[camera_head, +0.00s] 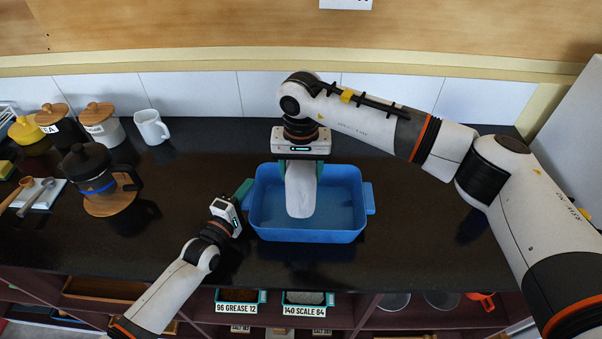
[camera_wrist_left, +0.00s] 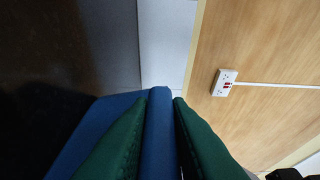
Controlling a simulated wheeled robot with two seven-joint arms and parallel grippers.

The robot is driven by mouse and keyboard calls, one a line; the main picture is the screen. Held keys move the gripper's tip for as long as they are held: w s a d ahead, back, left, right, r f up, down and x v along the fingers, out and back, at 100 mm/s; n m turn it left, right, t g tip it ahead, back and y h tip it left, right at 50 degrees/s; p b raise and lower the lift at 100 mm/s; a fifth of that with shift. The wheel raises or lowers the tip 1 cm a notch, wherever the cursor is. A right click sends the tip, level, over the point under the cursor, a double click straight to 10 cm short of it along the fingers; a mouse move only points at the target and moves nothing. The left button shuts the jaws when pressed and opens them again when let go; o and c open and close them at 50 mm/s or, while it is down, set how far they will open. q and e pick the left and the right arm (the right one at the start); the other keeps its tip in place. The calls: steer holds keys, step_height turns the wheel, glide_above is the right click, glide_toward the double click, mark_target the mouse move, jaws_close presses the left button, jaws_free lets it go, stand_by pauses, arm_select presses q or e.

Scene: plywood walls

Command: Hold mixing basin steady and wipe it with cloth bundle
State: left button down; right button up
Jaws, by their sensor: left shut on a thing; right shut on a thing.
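The mixing basin (camera_head: 340,222) is a blue rectangular tub with side handles, upright on the dark counter. My left gripper (camera_head: 243,192) is at the basin's left side, shut on its rim or handle. In the left wrist view its green fingers (camera_wrist_left: 160,135) sit on either side of the blue basin edge (camera_wrist_left: 158,120). My right gripper (camera_head: 300,165) is above the basin, shut on the top of the cloth bundle. I cannot tell whether the cloth touches the basin floor.
A French press (camera_head: 92,172) on a wooden coaster, a white mug (camera_head: 151,127) and lidded canisters (camera_head: 102,124) stand at the left. A spoon rest (camera_head: 38,194) is at the far left. Labelled bins (camera_head: 307,298) sit on a shelf below. The counter right of the basin is clear.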

stand_by(0.3)
arm_select(q)
steer(key=c, duration=1.3)
jaws_free()
steer(key=shift+s, duration=0.1)
steer(key=v, duration=1.1)
steer(key=shift+s+a, duration=0.25)
steer(key=shift+s, duration=0.1)
